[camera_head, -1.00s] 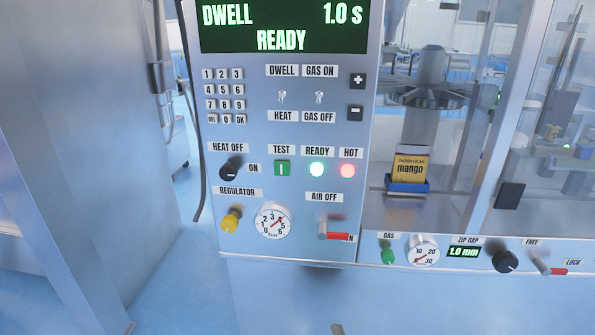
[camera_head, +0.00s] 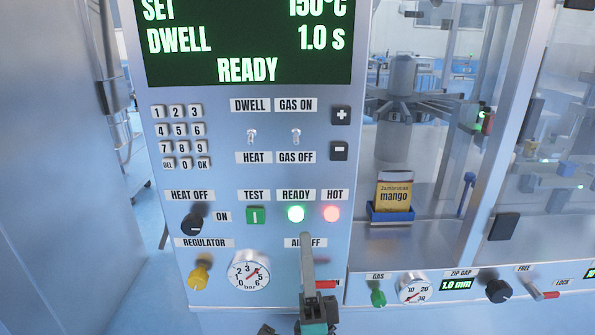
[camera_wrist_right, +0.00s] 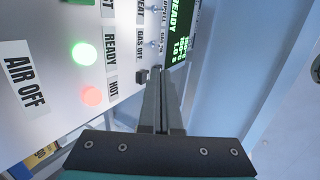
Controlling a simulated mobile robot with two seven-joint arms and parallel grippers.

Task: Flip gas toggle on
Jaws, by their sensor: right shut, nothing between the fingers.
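The gas toggle (camera_head: 296,137) is a small silver lever on the grey panel, between the GAS ON label (camera_head: 296,105) above and the GAS OFF label (camera_head: 296,157) below. Its tilt is too small to tell. My right gripper (camera_head: 306,240) is below it in the head view, in front of the AIR OFF label, fingers pointing up the panel. It is shut, empty and apart from the toggle. In the wrist view the closed fingers (camera_wrist_right: 158,78) point towards the GAS OFF label (camera_wrist_right: 141,53). My left gripper is not in view.
A similar dwell/heat toggle (camera_head: 252,136) stands just left. Plus (camera_head: 341,115) and minus (camera_head: 339,151) buttons are on the right. The green READY lamp (camera_head: 296,214) and red HOT lamp (camera_head: 331,214) glow below. The red-tipped air lever is partly behind my gripper.

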